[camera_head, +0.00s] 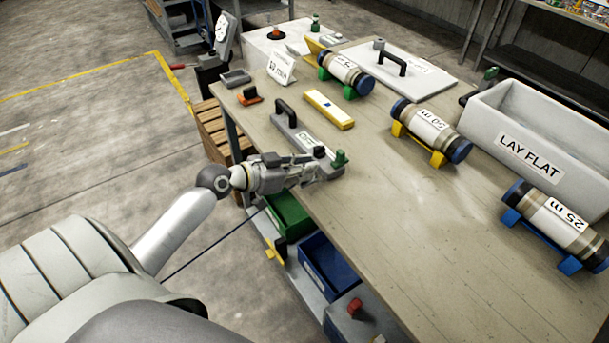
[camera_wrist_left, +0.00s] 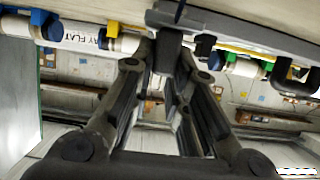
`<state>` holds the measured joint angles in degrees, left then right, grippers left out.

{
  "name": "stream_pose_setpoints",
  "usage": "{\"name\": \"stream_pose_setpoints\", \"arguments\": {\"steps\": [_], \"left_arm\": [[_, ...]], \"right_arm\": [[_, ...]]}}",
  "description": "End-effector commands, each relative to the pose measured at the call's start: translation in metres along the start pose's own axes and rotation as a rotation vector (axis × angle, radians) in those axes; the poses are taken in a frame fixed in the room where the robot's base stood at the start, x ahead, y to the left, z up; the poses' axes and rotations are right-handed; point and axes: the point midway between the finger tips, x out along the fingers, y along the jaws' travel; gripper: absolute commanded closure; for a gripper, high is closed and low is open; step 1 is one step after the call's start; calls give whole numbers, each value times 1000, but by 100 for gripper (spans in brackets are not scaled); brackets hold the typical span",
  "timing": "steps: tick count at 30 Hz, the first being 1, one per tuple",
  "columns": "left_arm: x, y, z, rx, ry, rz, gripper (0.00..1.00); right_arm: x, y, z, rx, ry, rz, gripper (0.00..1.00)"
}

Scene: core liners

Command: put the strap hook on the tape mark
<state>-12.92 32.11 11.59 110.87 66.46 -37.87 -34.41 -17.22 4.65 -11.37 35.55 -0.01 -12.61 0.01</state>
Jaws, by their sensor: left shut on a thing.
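My left gripper (camera_head: 312,170) is at the table's front edge, by the near end of a long grey tool (camera_head: 298,127) with a black handle. In the left wrist view, the fingers (camera_wrist_left: 172,75) close on a dark piece (camera_wrist_left: 170,48) against a grey body (camera_wrist_left: 245,32). I cannot tell whether this piece is the strap hook or part of the tool. A green knob (camera_head: 340,158) stands just beyond the fingertips. I cannot pick out the tape mark on the table. My right gripper is not in view.
Labelled core tubes (camera_head: 432,128) lie on coloured cradles, beside a white LAY FLAT trough (camera_head: 530,135). A yellow bar (camera_head: 328,109) lies near the grey tool. Green (camera_head: 290,215) and blue (camera_head: 327,265) bins sit below the edge. The table's near right (camera_head: 430,230) is clear.

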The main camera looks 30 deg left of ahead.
Motion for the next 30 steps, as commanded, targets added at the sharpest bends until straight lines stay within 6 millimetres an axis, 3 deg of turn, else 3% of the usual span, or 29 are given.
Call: {"name": "stream_pose_setpoints", "arguments": {"steps": [8,20,21,25,30], "left_arm": [[15,2,28,-4,0,0,100],[17,2,35,0,0,0,100],[17,2,34,-1,-1,0,82],[17,2,34,-1,-1,0,65],[17,2,34,-2,-1,0,63]], "right_arm": [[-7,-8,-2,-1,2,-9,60],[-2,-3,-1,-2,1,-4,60],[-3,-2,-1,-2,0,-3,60],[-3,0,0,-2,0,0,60],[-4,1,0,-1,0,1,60]]}}
